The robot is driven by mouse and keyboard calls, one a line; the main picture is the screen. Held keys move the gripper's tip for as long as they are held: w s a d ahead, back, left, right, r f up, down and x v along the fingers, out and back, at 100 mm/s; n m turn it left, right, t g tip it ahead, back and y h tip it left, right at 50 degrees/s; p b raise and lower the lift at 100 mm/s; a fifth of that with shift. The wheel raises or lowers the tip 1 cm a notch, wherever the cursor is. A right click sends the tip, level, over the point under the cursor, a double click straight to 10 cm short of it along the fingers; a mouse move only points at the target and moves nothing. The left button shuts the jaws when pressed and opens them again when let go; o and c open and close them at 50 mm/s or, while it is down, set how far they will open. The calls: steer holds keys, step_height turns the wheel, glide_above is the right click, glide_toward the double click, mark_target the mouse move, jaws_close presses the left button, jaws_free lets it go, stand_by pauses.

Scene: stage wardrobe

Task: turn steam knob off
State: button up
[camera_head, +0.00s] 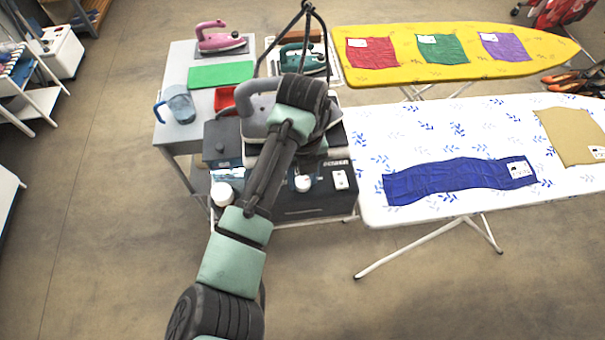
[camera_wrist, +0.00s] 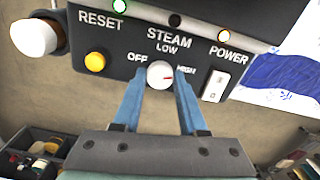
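The round white steam knob (camera_wrist: 160,73) sits on the dark panel under the words STEAM and LOW, between OFF on the left and HIGH on the right. Its short red mark points right, towards the HIGH side. My gripper (camera_wrist: 161,80) has its two blue fingers on either side of the knob, with no clear gap to it at the tips; it looks shut on it.
On the panel, a yellow reset button (camera_wrist: 95,62) is left of the knob and a white power switch (camera_wrist: 214,86) is right. A large white cap (camera_wrist: 36,38) sticks out farther left. The white ironing board (camera_head: 420,130) stands close on the right.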

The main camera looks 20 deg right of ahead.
jaws_close()
steer(key=shift+n, duration=0.3)
steer(key=n+p, duration=0.2)
steer(key=n, duration=0.3)
steer(key=shift+r+n, duration=0.15)
steer(key=shift+n, duration=0.15)
steer(key=n+p, duration=0.2)
steer(key=n, duration=0.3)
steer(key=n+p, duration=0.2)
steer(key=n, duration=0.3)
steer(key=shift+n+p, duration=0.35)
steer(key=shift+n, duration=0.05)
steer(key=n+p, duration=0.1)
steer(key=n, duration=0.4)
steer(key=shift+w+p, duration=0.1)
steer(key=shift+p, duration=0.25)
steer(key=n+p, duration=0.1)
steer(key=n, duration=0.4)
steer(key=shift+n, duration=0.4)
